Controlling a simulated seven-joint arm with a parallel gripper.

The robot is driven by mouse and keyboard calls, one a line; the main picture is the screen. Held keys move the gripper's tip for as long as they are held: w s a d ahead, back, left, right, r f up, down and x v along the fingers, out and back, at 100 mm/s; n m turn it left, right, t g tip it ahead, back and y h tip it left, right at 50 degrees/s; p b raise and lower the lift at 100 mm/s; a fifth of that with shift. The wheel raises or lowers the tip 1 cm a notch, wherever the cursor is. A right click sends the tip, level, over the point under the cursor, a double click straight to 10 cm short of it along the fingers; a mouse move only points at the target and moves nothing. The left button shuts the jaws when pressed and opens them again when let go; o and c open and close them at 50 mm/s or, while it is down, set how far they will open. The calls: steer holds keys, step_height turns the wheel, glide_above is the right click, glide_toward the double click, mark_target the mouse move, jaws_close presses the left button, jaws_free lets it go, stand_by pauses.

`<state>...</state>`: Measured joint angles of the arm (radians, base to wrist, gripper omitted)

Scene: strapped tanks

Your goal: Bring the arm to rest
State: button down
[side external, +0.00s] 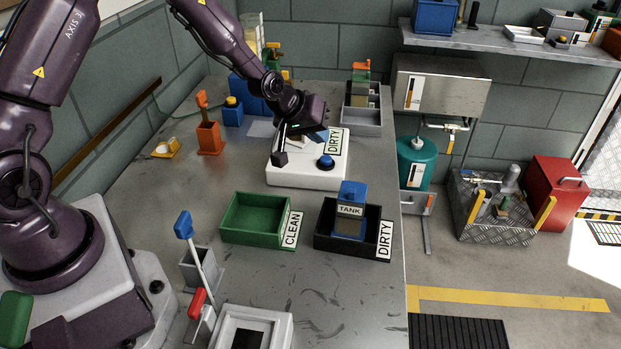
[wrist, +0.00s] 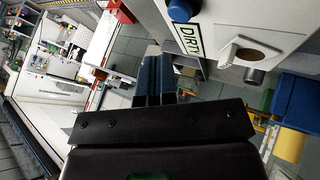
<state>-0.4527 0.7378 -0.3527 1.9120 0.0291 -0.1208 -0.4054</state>
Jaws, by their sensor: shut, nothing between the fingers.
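My gripper (wrist: 153,65) is shut and empty, its dark blue fingers side by side in the wrist view. In the side external view my gripper (side external: 318,136) hangs over the white station (side external: 305,178), which has a DIRTY label and a blue button (side external: 325,161). I cannot tell whether it touches the station. A blue-topped tank (side external: 350,196) labelled TANK stands upright in the black DIRTY tray (side external: 325,240). The green CLEAN tray (side external: 240,238) to its left looks empty. In the wrist view the DIRTY label (wrist: 188,27) is beside the fingers.
An orange holder (side external: 209,138) and a blue block (side external: 232,112) stand left of the station. A grey divided tray (side external: 362,122) is behind it. Blue-handled and red-handled tools (side external: 184,225) stand at the front left. Bare metal bench lies in front of the trays.

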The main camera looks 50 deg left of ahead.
steer(key=s+d+r+m+g, duration=0.1)
steer(key=s+d+r+m, duration=0.1)
steer(key=s+r, duration=0.9)
steer(key=s+d+r+m+g+y, duration=0.1)
steer(key=s+d+r+m, duration=0.2)
steer(key=s+r, duration=0.9)
steer(key=s+m, duration=0.2)
steer(key=s, duration=0.4)
steer(key=shift+s, duration=0.25)
